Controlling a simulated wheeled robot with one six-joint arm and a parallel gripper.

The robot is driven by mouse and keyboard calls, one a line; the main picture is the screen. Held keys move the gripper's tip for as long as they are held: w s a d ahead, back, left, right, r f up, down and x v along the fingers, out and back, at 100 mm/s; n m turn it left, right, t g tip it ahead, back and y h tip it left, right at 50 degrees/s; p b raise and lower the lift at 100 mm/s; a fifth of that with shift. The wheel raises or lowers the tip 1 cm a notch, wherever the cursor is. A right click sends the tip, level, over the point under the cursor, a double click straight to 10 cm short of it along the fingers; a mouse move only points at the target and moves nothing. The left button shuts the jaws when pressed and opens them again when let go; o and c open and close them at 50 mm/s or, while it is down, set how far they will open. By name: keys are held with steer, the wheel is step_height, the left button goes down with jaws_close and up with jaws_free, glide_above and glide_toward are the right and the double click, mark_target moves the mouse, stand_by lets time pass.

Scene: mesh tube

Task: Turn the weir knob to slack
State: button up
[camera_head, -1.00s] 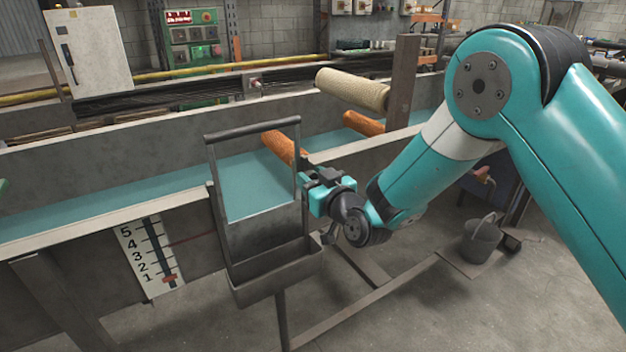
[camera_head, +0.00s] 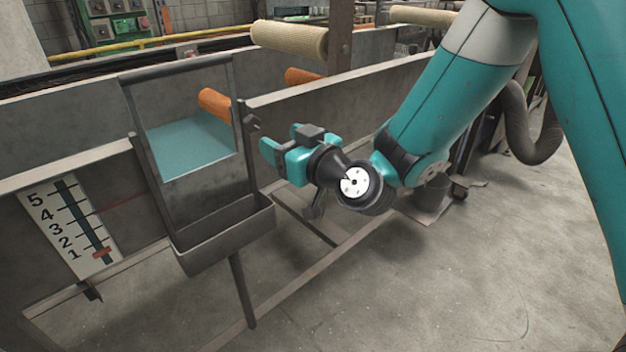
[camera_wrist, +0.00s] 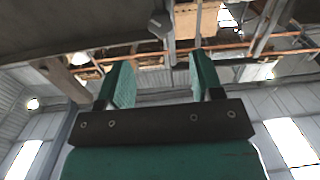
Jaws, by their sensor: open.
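A small dark knob (camera_head: 251,122) sticks out from the right post of the grey weir frame (camera_head: 185,65). Its exact pointing is too small to read. In the wrist view, a small grey fitting that looks like this knob (camera_wrist: 158,24) shows ahead, between the lines of the fingers. My gripper (camera_head: 280,142) is open and empty, a little right of and below the knob and apart from it. Its two teal fingers (camera_wrist: 158,68) stand wide apart in the wrist view. A white gauge board (camera_head: 70,230) numbered 1 to 5 has a red marker (camera_head: 103,253) near 1.
A grey trough (camera_head: 225,235) hangs under the weir frame. Teal water or sheet (camera_head: 190,145) and an orange roller (camera_head: 214,103) lie behind it. A cream roller (camera_head: 289,39) and an upright post (camera_head: 340,45) stand above. The floor (camera_head: 420,280) at front right is clear.

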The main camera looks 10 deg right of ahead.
steer(key=b+v, duration=0.4)
steer(key=v, duration=0.3)
steer(key=shift+d+b, duration=0.15)
steer(key=shift+b, duration=0.25)
steer(key=shift+s, duration=0.15)
steer(key=m+p, duration=1.2)
steer(key=p, duration=0.7)
glide_toward(254, 126)
steer(key=x, duration=0.8)
steer(key=shift+r, duration=0.3)
steer(key=shift+w+a+f+p, duration=0.15)
steer(key=shift+w+a+p, duration=0.1)
steer(key=shift+w, duration=0.15)
steer(key=shift+w+a+f+p, duration=0.15)
steer(key=shift+w+a, duration=0.1)
steer(key=shift+w, duration=0.15)
